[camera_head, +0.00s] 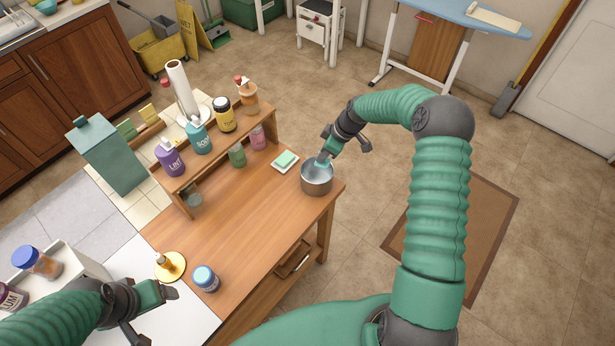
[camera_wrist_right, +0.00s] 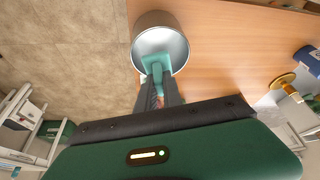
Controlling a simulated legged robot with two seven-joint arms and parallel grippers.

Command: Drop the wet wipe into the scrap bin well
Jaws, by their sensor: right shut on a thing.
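The scrap bin well is a round open metal container (camera_head: 317,183) at the right far corner of the wooden table; its rim shows at the top of the right wrist view (camera_wrist_right: 177,24). My right gripper (camera_head: 327,150) reaches it from above and is shut on a teal wet wipe (camera_head: 321,162). In the right wrist view the wipe (camera_wrist_right: 156,64) is at the tips of my fingers (camera_wrist_right: 158,82), over the opening of the well. I cannot tell whether it touches the inside. My left gripper (camera_head: 168,293) is low at the left, and its fingers are unclear.
A green block on a white dish (camera_head: 285,161) lies just left of the well. A raised shelf (camera_head: 215,145) with several bottles stands along the table's far left side. The middle tabletop is clear.

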